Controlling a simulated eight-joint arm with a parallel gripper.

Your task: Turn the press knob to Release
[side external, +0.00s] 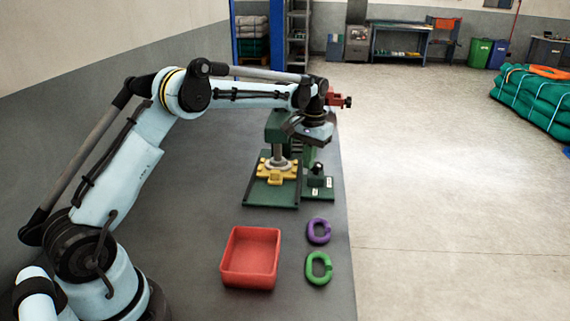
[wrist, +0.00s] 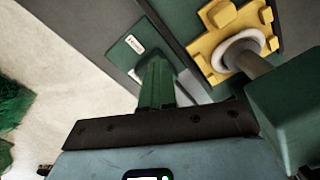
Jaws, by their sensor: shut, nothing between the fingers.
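The green press (side external: 278,128) stands on the bench, with a rod, a pale ring and a yellow plate (side external: 278,172). The small black press knob (side external: 317,169) sits on a green control base (side external: 319,190) with white labels, right of the plate. My gripper (side external: 316,133) is above the knob, apart from it in the side view; its fingertips are hard to make out there. The knob is hidden in that view. I cannot read its setting.
A red tray (side external: 226,272), a purple link (side external: 318,231) and a green link (side external: 318,268) lie nearer on the grey bench. The press head (wrist: 290,120) is close to the right of my gripper in the wrist view. The bench's right edge is near the base.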

